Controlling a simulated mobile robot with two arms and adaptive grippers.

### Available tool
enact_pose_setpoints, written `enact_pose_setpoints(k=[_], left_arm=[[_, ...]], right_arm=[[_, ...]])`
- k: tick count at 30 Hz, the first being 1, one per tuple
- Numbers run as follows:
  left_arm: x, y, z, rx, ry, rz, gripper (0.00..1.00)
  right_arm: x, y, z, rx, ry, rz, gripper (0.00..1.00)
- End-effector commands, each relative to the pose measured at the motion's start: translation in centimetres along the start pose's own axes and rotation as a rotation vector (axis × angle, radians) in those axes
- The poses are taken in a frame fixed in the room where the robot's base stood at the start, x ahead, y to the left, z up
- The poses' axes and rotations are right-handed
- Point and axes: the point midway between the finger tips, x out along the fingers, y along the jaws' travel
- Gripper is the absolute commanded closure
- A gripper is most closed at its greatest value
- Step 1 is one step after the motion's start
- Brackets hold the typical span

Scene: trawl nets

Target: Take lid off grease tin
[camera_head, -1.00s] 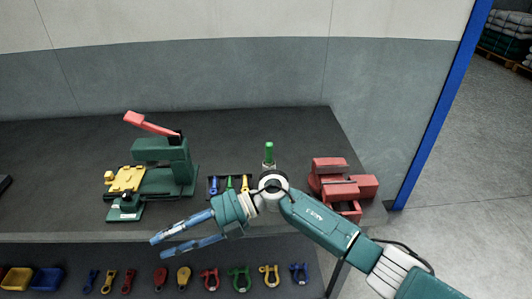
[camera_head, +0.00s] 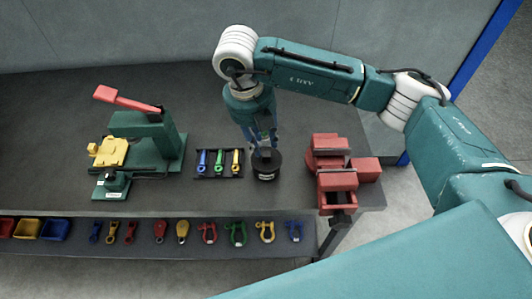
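The grease tin (camera_head: 265,174) is a dark, round, squat tin with a small pale label on its front. It stands upright on the bench between the tool tray and the red vise. Its dark lid (camera_head: 266,157) appears to be on top. My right gripper (camera_head: 262,142) points down from above, its blue fingers right at the top of the tin. The fingers cover part of the lid, and I cannot tell whether they grip it. My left gripper is out of view.
A small tray (camera_head: 219,176) of coloured tools lies left of the tin, and the red vise (camera_head: 340,168) stands close on its right. A green press (camera_head: 150,140) with a red lever is further left. Shackles (camera_head: 237,233) and bins (camera_head: 55,229) line the lower shelf.

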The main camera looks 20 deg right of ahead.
Motion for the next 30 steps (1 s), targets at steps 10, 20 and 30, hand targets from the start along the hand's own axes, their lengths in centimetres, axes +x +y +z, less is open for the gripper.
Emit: enact_pose_setpoints(k=[10, 20, 30], left_arm=[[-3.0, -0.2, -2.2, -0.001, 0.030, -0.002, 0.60], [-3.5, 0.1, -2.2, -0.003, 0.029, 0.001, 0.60], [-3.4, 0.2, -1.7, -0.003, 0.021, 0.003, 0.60]], right_arm=[[3.3, 0.0, 0.1, 0.000, 0.006, -0.001, 0.70], [6.1, 0.2, 0.2, -0.002, 0.002, 0.002, 0.70], [6.0, 0.2, 0.2, -0.001, 0.001, 0.002, 1.00]])
